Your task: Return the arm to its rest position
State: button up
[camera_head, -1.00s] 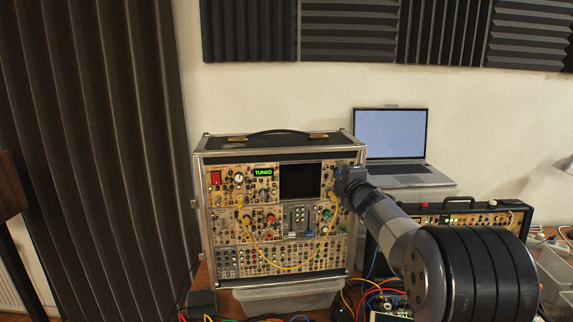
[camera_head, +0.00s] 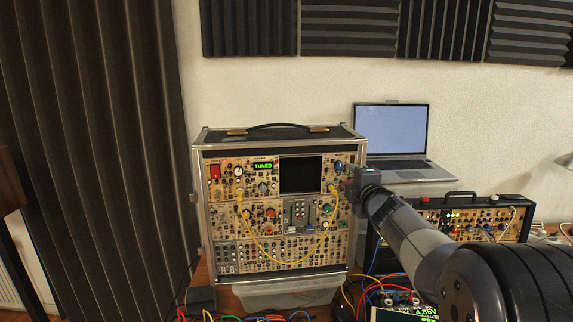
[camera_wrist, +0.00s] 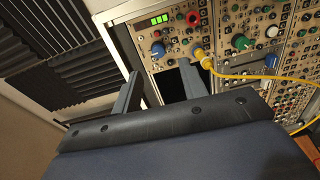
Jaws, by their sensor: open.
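My arm reaches in from the lower right in the head view. My gripper (camera_head: 354,180) is at the right edge of the large synth case (camera_head: 213,263), near its upper modules. In the wrist view its two grey fingers (camera_wrist: 161,72) stand apart with nothing between them, and the panel with a dark screen (camera_wrist: 171,87) shows behind them. A yellow cable (camera_head: 270,262) hangs in a loop across the case front. One yellow plug (camera_wrist: 201,60) sits on the panel just right of the right finger, apart from it as far as I can tell.
An open laptop (camera_head: 391,131) stands behind the arm. A smaller synth case (camera_head: 484,218) with a red knob is at right. Coloured cables and a small lit display (camera_head: 425,311) lie at the lower front. A dark curtain (camera_head: 95,150) hangs at left.

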aim_at(340, 167)
jog(key=w, duration=0.2)
jog(key=w+a+p, duration=0.1)
jog(key=w, duration=0.4)
jog(key=shift+a, duration=0.15)
jog(key=shift+f+n, duration=0.2)
jog(key=shift+n, duration=0.5)
jog(key=shift+s+r+n+b, duration=0.15)
jog(key=shift+n+b, duration=0.6)
jog(key=shift+n, duration=0.45)
jog(key=n+b, duration=0.2)
jog(key=n, duration=0.4)
jog(key=shift+h+b, duration=0.3)
jog(key=n+b, duration=0.2)
jog(key=n, duration=0.3)
jog(key=shift+a, duration=0.1)
jog(key=n+b, duration=0.1)
jog(key=n, duration=0.4)
jog(key=shift+h+b, duration=0.3)
jog(key=shift+r, duration=0.1)
